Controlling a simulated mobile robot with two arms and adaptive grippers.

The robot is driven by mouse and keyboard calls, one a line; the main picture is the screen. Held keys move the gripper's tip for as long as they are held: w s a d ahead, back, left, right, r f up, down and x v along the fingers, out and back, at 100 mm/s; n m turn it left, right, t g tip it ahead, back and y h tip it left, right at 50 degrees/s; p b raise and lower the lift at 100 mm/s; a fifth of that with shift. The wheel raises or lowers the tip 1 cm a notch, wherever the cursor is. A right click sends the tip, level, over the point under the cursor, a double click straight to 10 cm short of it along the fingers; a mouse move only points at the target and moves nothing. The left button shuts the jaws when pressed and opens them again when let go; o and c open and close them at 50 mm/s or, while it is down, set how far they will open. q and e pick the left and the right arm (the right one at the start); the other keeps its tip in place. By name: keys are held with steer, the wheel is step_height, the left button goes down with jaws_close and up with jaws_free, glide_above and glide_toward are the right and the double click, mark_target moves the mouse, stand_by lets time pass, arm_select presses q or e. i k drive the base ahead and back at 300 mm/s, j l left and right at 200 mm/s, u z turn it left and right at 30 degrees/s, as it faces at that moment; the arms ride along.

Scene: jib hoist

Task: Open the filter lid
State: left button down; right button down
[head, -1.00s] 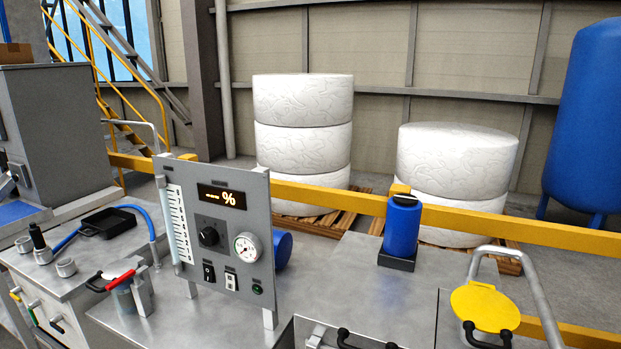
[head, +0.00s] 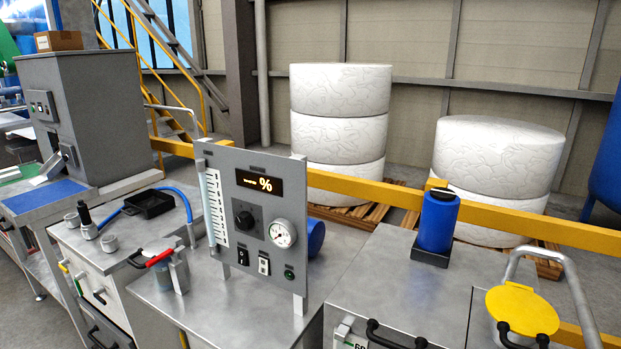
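A round yellow lid (head: 522,310) with a black handle at its front lies flat at the right of the head view, beside a bent grey metal tube (head: 560,262). It looks closed; I cannot tell for certain that it is the filter lid. A small bluish vessel (head: 180,275) with a red-handled lever (head: 160,258) stands on the bench left of the control panel. A blue cylinder (head: 437,222) with a black top stands upright on a dark base on the right bench. Neither of my grippers shows.
A grey control panel (head: 258,200) with a percent display, knob and gauge stands upright mid-bench. A black tray (head: 150,204), a blue hose and small metal fittings lie at left. Black handles (head: 395,335) show at the bottom edge. A yellow rail (head: 400,195) runs behind the benches.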

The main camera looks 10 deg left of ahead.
mark_target(155, 247)
steer(key=k+l+u, duration=0.1)
steer(key=u, duration=1.1)
